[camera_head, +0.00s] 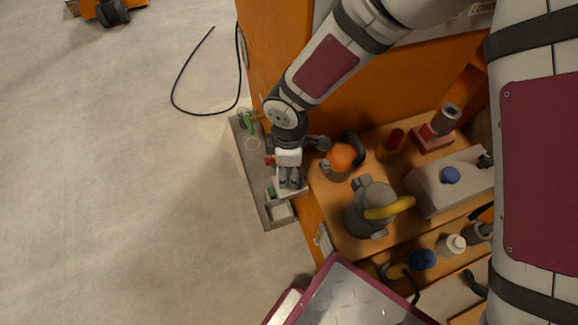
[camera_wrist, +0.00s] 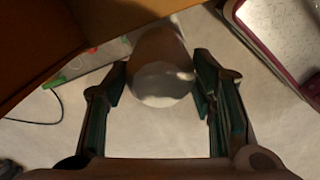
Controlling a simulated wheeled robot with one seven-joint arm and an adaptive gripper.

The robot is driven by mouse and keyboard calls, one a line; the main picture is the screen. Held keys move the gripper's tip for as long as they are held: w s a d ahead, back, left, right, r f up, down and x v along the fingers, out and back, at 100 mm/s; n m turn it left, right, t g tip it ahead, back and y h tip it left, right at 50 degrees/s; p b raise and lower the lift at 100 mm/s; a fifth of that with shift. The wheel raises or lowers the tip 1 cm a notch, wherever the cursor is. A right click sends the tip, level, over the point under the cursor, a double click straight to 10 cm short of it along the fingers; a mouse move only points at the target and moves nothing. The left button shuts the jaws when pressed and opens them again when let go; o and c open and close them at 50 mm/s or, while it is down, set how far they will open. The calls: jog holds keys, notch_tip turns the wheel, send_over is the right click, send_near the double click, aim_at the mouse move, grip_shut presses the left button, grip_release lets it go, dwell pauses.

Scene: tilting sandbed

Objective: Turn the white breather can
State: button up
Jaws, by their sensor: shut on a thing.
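In the wrist view, a rounded can (camera_wrist: 160,84) sits between the two fingers of my gripper (camera_wrist: 160,70). Its lower end is bright white and its upper part is in brown shade; I take it for the white breather can. The fingers lie along its left and right sides, and my gripper is shut on it. In the head view, my gripper (camera_head: 289,182) is above the grey tray at the bench's left edge. The can cannot be made out clearly there, as my gripper covers that spot.
The grey tray (camera_head: 252,180) holds small green and red parts. To its right, the wooden bench carries an orange round part (camera_head: 341,157), a grey pot with a yellow handle (camera_head: 370,205) and a grey box (camera_head: 450,190). A black cable (camera_head: 174,92) lies on the open floor at left.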

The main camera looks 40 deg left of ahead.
jog(key=n, duration=0.5)
jog(key=shift+n, duration=0.3)
dwell(0.5)
jog(key=o, duration=1.1)
jog(key=shift+o, duration=0.2)
notch_tip(320, 180, up, 12)
